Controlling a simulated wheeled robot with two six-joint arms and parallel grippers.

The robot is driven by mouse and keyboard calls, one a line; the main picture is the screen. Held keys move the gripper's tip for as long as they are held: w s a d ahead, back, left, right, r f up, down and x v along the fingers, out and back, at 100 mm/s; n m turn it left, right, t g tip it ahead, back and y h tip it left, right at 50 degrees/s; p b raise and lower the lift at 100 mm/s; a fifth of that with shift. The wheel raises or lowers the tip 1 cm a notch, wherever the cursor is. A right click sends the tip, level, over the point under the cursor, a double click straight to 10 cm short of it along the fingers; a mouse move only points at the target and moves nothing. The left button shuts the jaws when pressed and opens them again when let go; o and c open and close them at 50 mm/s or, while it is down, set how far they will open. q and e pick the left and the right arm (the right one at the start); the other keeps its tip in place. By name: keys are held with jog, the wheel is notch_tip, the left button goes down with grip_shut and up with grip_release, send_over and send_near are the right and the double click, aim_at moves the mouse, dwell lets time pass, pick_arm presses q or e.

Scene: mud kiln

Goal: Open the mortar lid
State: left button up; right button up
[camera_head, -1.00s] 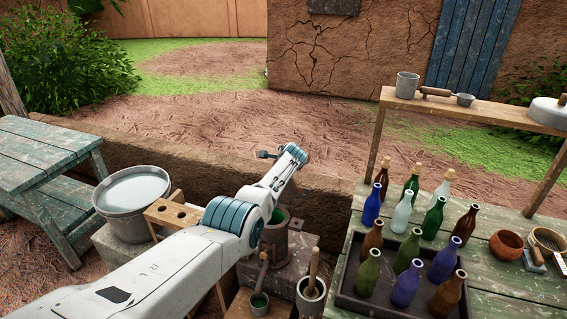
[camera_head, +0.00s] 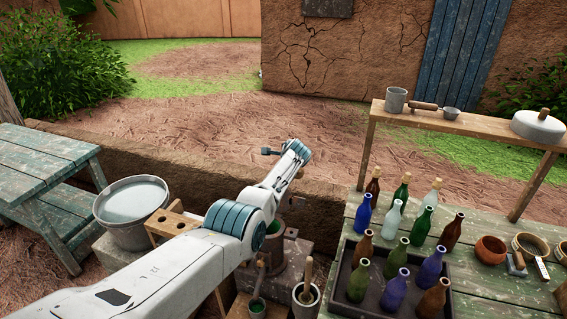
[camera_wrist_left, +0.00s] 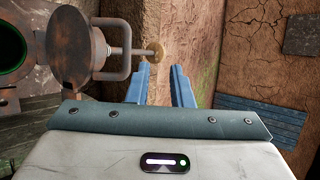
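The mortar (camera_head: 271,262) is a rusty metal pot, partly hidden behind my left arm in the head view. Its green interior (camera_wrist_left: 12,52) shows at the left edge of the left wrist view. The round rusty lid (camera_wrist_left: 82,42) stands swung aside from the mouth, uncovering it. A bent metal handle (camera_wrist_left: 126,52) sticks out from the lid, and a round tan knob (camera_wrist_left: 155,50) shows at its right. My left gripper (camera_wrist_left: 158,76) is open, its blue fingers apart, with nothing seen between them. The knob appears just beyond the fingertips; I cannot tell whether they touch. My right gripper is out of view.
A wooden rack (camera_head: 171,218) and a metal bucket (camera_head: 131,205) stand left of my arm. A pot with a wooden tool (camera_head: 306,298) stands in front of the mortar. Right are a tray (camera_head: 345,275) of bottles and a shelf (camera_head: 465,125). A mud wall (camera_wrist_left: 235,55) rises close behind.

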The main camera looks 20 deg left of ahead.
pick_arm(q)
jog(key=shift+d+r+p, duration=0.3)
jog(key=shift+r+p, duration=0.2)
jog(key=shift+r, duration=0.1)
jog(key=shift+f, duration=0.1)
jog(key=shift+r, duration=0.2)
jog(key=shift+s+d+r+b, duration=0.15)
jog(key=shift+d+r+b, duration=0.2)
jog(key=shift+r, duration=0.4)
jog(key=shift+s, duration=0.1)
